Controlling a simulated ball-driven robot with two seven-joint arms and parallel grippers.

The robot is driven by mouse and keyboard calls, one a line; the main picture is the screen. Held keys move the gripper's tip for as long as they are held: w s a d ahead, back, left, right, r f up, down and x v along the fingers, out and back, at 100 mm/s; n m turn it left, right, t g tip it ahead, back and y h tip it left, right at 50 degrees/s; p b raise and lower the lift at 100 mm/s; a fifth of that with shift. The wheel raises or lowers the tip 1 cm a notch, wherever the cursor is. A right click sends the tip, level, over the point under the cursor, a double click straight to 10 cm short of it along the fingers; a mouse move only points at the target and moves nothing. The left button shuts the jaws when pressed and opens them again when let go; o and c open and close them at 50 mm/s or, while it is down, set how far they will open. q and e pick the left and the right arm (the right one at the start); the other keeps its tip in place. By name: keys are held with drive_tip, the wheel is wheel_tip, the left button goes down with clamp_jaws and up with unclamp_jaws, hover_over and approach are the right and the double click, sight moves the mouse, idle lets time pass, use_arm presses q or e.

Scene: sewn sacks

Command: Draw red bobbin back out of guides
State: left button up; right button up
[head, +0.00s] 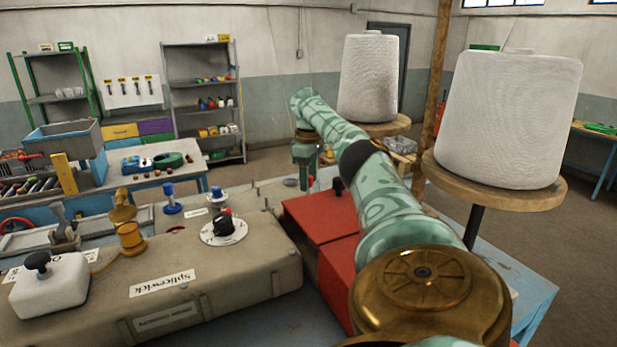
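My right gripper (307,168) points down at the far end of my green patterned arm, over the back right part of the beige machine. Its fingers are small and partly hidden, so I cannot tell whether they are open or shut. A small red piece (311,181) shows at the fingertips. It may be the red bobbin, but it is too small to be sure, and I cannot make out the guides around it. My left gripper is not in view.
A red box (318,222) lies under my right arm. Two large white yarn cones (508,118) (368,78) stand at right.

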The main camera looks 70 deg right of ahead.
wheel_tip(320, 180, up, 8)
drive_tip(key=shift+f, duration=0.25)
drive_tip(key=shift+f, duration=0.15)
idle(0.3)
